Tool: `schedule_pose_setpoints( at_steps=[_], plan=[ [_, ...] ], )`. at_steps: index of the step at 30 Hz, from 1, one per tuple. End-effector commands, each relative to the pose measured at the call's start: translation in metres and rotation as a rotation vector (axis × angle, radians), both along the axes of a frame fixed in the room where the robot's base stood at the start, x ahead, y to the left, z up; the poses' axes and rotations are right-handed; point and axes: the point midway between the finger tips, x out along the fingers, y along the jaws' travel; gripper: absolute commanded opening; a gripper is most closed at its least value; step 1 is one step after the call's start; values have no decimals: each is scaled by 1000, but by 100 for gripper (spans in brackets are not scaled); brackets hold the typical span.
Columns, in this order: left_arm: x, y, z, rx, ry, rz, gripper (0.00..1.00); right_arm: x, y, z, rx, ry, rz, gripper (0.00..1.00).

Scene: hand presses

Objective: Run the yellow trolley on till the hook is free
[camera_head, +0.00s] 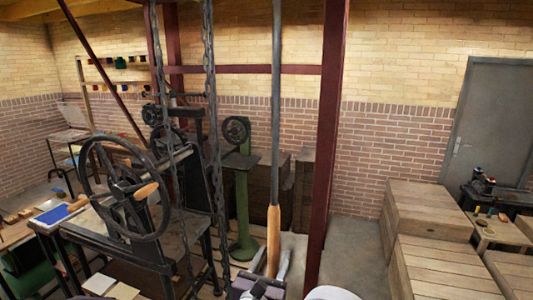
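The yellow trolley and the hook do not show in the head view. A long dark pole (276,100) with a wooden grip (273,236) hangs upright in the middle. My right gripper (274,258) is at the bottom, with its pale grey fingers on either side of the grip's lower end. The fingers look apart, with a gap beside the wood; I see no clear contact. Two dark chains (210,100) hang left of the pole. My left gripper is not in view.
A press with a large handwheel (125,190) stands at the left. A dark red post (328,130) rises close right of the pole. Wooden crates (428,212) stand at the right, and a green pedestal machine (241,205) behind. Bare floor shows between post and crates.

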Motion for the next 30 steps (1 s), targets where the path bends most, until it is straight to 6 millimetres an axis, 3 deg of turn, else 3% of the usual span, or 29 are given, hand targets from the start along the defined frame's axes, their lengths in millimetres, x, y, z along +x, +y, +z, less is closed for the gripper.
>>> schedule_pose_setpoints(
  at_steps=[1,4,5,11,30],
  plan=[
    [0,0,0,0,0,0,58,0,0,0,0,0,0,30],
    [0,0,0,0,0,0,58,0,0,0,0,0,0,3],
    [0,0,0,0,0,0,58,0,0,0,0,0,0,0],
    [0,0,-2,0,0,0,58,-1,-4,0,0,0,-1,0],
    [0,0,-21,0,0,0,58,-27,-85,-1,-1,0,-6,0]
  ],
)
